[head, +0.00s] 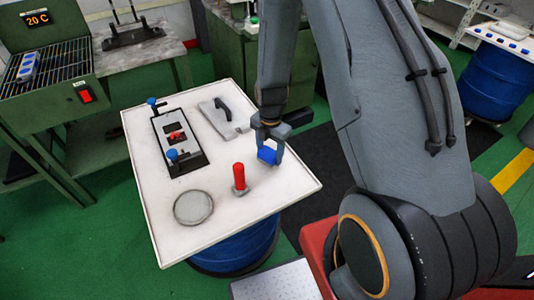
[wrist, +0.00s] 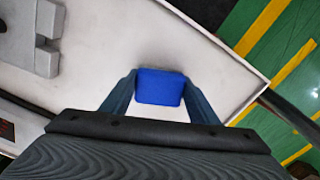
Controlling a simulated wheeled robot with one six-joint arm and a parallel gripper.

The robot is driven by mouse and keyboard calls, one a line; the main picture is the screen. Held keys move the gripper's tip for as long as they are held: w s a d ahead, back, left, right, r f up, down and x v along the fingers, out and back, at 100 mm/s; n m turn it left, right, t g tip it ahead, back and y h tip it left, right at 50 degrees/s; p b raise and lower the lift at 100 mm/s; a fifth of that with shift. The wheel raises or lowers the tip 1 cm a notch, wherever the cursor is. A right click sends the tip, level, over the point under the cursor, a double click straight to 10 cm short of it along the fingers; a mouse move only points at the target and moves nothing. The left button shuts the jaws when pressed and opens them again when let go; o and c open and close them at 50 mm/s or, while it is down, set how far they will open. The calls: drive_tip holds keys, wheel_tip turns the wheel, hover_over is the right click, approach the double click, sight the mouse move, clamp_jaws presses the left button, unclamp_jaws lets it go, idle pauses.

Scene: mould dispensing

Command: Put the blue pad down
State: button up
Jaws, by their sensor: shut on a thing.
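The blue pad (head: 267,155) is between the fingers of my gripper (head: 266,148), over the right part of the white tabletop (head: 240,205). In the wrist view the blue pad (wrist: 160,87) sits between the two fingertips of my gripper (wrist: 159,92), with one finger against each side. The white tabletop (wrist: 125,30) lies beneath it. I cannot tell whether the pad touches the tabletop or hangs just above it.
A red-handled tool (head: 239,178) stands near the gripper. A round grey disc (head: 193,207), a black-framed mould (head: 180,140) with blue knobs and a grey plate with a black handle (head: 223,110) share the table. Bare tabletop surrounds the pad.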

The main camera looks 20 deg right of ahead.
drive_tip(key=shift+f, duration=0.4)
drive_tip(key=shift+f, duration=0.15)
drive_tip(key=o, duration=1.1)
